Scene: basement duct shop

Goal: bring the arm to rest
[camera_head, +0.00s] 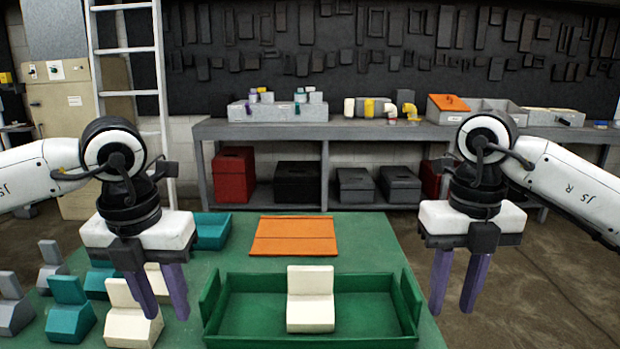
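My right gripper (454,305) is open and empty by the table's right edge, right of the green tray (258,330). A stepped cream block (311,300) stands in the middle of the tray, apart from both grippers.
Several blocks, such as a teal one (70,308) and a cream one (132,325), stand at the table's left. An orange panel (294,237) lies behind the tray. A grey bench (380,132) with boxes stands beyond. Free table surface shows right of the panel.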

